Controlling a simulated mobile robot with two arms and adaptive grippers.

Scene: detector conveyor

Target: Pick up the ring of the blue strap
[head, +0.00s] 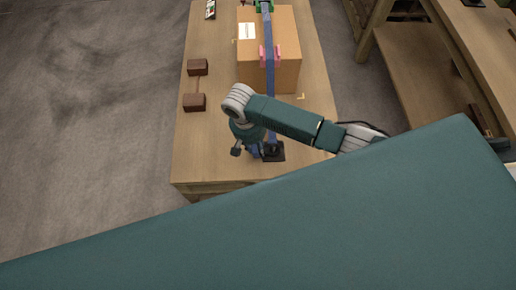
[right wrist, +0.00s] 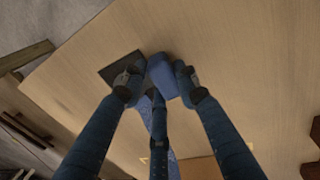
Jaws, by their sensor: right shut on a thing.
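The blue strap (head: 269,70) runs lengthwise over a cardboard box (head: 287,38) on the wooden table and down its near side. Its near end reaches my right gripper (head: 252,150), which is low over the near part of the table. In the right wrist view, the fingers of my right gripper (right wrist: 160,82) close around a blue piece (right wrist: 161,72) at the strap's end, which looks like the ring. The ring's opening is hidden by the fingers. A dark square plate (right wrist: 118,72) lies beside the fingertips. My left gripper is not in view.
Two pink pieces (head: 264,55) flank the strap on the box, and a green piece (head: 264,6) sits at its far end. Two brown blocks (head: 195,102) joined by a thin bar lie left. A wooden shelf (head: 405,55) stands right. The table's near left is clear.

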